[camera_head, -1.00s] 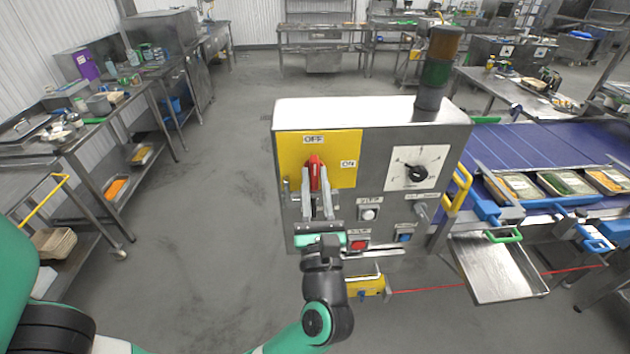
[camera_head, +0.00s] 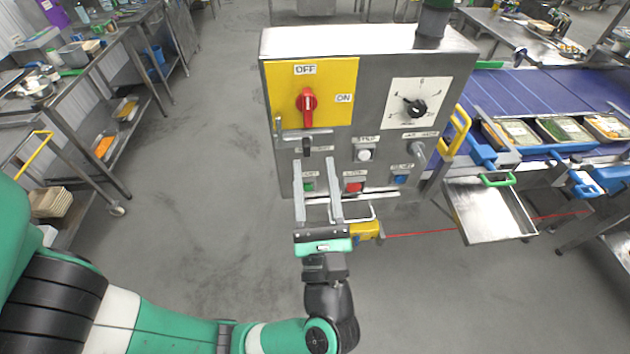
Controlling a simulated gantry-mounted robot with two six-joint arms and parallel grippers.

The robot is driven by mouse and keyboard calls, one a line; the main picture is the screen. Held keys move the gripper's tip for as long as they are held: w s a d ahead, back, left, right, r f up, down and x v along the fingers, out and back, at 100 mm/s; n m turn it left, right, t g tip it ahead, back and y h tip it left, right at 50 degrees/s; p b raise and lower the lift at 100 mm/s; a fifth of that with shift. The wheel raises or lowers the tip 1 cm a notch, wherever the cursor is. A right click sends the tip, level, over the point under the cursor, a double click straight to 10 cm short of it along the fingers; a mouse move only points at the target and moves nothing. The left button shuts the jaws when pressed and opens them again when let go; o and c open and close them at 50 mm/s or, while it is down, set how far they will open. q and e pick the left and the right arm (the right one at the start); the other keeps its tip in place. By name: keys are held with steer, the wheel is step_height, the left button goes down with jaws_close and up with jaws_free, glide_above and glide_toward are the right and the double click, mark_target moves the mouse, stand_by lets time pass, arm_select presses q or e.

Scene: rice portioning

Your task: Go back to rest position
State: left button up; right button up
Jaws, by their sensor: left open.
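My left gripper (camera_head: 314,176) is open and empty, its two long fingers pointing up in front of the lower part of the control box (camera_head: 343,48). It is apart from the red rotary switch (camera_head: 307,104), which sits on the yellow plate with its handle pointing about vertical, between the OFF label above and the ON label at right. Between and behind the fingers I see a green button (camera_head: 309,187), partly hidden. A red button (camera_head: 354,187) is just right of the fingers. My right gripper is not in view.
A blue conveyor (camera_head: 545,98) with filled trays (camera_head: 562,130) runs at the right. A metal tray (camera_head: 490,211) with a green handle hangs beside the box. Steel tables (camera_head: 95,50) and a cart stand at the left. The floor (camera_head: 190,180) between is clear.

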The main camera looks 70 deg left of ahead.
arm_select(q)
steer(key=shift+s+d+f, duration=0.15)
steer(key=shift+d, duration=0.25)
